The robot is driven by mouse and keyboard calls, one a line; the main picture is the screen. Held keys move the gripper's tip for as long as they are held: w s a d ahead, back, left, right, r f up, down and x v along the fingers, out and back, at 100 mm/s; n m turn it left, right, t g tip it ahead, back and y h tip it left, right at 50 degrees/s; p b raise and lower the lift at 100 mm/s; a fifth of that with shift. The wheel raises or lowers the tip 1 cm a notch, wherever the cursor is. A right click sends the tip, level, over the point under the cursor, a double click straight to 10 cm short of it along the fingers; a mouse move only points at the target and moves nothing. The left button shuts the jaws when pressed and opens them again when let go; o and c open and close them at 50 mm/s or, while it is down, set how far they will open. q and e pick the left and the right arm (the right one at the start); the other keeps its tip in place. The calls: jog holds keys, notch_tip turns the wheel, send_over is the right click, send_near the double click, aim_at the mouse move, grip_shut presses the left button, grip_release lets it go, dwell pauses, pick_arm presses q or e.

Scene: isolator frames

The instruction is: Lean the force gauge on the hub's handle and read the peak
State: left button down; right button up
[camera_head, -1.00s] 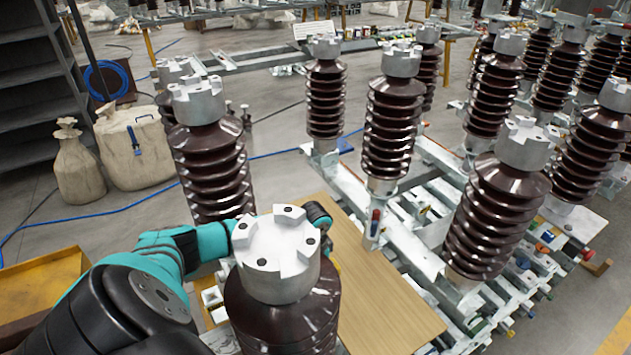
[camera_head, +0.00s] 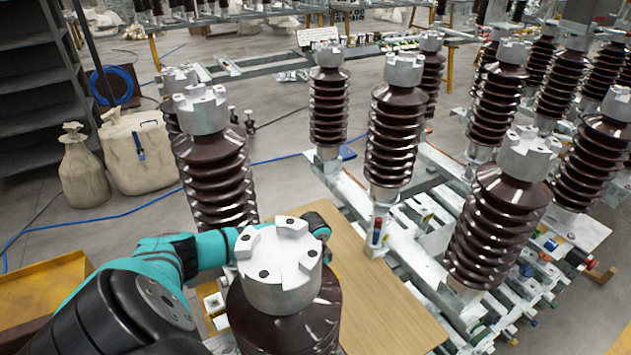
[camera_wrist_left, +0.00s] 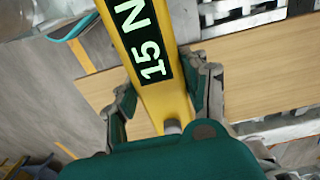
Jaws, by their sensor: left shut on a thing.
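The gauge's upper end runs out of the picture. In the head view my left arm reaches in from the left, and its hand is hidden behind the large brown insulator (camera_head: 290,325) in front. I cannot make out the hub or its handle in either view. My right gripper is in neither view.
A bare wooden board (camera_head: 385,305) lies behind and right of the front insulator. Several brown ribbed insulators with grey caps (camera_head: 398,130) stand around it on metal frames. Two sacks (camera_head: 137,155) stand on the floor at left, near a yellow-topped table (camera_head: 45,295).

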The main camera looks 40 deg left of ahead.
pick_arm(q)
jog(key=shift+s+a+f, duration=0.15)
jog(key=shift+s, duration=0.25)
jog(key=shift+w, duration=0.1)
jog(key=shift+w+d, duration=0.2)
jog(key=shift+w, duration=0.3)
jog(key=shift+w+d+r+b, duration=0.15)
jog(key=shift+w+b, duration=0.15)
jog(key=shift+w, duration=0.25)
jog(key=shift+w+d+b, duration=0.15)
jog(key=shift+w+b, duration=0.1)
jog(key=shift+w, duration=0.35)
jog(key=shift+w+d+r+b, duration=0.15)
jog(key=shift+w+b, duration=0.15)
jog(key=shift+w, duration=0.25)
notch_tip(320, 180, up, 3)
jog(key=p, duration=0.3)
jog(key=shift+r+p, duration=0.15)
jog(key=shift+p, duration=0.15)
jog(key=shift+r, duration=1.45)
notch_tip(320, 180, up, 9)
jog(key=shift+f, duration=0.15)
